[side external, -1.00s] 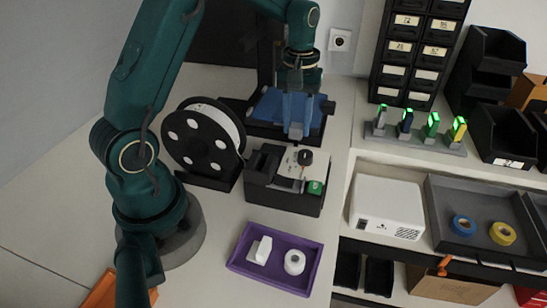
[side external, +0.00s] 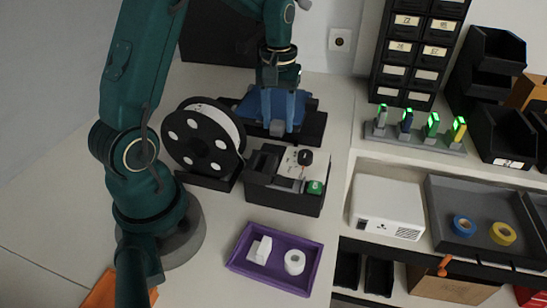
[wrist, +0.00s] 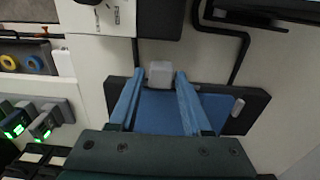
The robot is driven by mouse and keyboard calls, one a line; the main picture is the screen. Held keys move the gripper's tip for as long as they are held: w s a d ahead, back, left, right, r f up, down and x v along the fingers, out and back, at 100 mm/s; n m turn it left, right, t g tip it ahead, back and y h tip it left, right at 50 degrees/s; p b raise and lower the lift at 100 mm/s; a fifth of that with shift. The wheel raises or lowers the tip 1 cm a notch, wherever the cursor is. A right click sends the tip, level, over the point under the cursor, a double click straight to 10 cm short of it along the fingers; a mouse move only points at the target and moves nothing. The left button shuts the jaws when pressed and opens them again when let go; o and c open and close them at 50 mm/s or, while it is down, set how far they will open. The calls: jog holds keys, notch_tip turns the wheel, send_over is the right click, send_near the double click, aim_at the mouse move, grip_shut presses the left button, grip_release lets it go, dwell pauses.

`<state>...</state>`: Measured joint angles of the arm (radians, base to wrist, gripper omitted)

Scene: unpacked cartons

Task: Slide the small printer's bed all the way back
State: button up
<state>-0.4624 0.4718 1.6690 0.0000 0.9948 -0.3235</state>
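The small printer's blue bed (side external: 252,103) lies over its black base (side external: 314,130), behind the grey-black box in the side view. In the wrist view the blue bed (wrist: 158,112) shows between and beside my fingers. A pale grey block (wrist: 160,72) stands at the bed's near edge; it also shows in the side view (side external: 277,128). My gripper (side external: 278,118) points down over the bed, fingers spread. In the wrist view the fingertips stand either side of the block, with a visible gap on each side. My arm hides most of the printer's upright frame.
A black filament spool (side external: 204,138) stands left of the printer. A purple tray (side external: 238,262) is further forward. A shelf with lit green devices (side external: 432,125) is at right.

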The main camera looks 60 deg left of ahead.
jog(key=shift+o, duration=0.6)
jog(key=shift+r, duration=2.55)
